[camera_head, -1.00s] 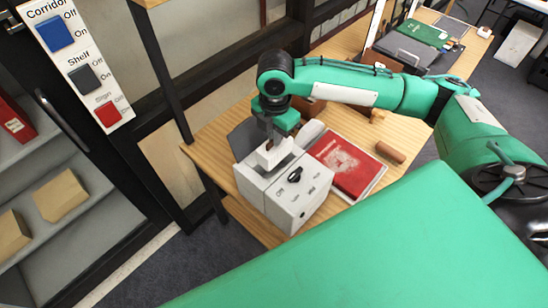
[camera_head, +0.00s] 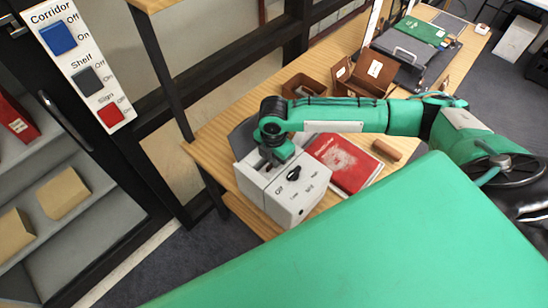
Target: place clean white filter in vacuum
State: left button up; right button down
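The vacuum (camera_head: 290,208) is a white-grey box with a black dial on its front, on the wooden table. A dark panel (camera_head: 240,138) stands up behind it, perhaps its raised lid. My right gripper (camera_head: 270,163) points down at the left part of the vacuum's top, with its fingertips low at or inside the opening there. The fingers are mostly hidden, so I cannot tell whether they are open or shut. The white filter cannot be made out now; the gripper or the vacuum may hide it. My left gripper is not in view.
A red book (camera_head: 345,163) and a brown roll (camera_head: 387,150) lie right of the vacuum. Open brown boxes (camera_head: 372,72) stand farther back on the wooden table (camera_head: 215,140). A switch panel (camera_head: 80,62) is at the left. My forearm spans above the table.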

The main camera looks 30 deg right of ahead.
jog(key=shift+f, duration=0.1)
jog(key=c, duration=1.6)
grip_release()
jog(key=shift+r, duration=0.55)
notch_tip(320, 180, up, 11)
jog(key=b, duration=0.3)
jog(key=shift+r+b, duration=0.1)
jog(key=shift+b, duration=0.2)
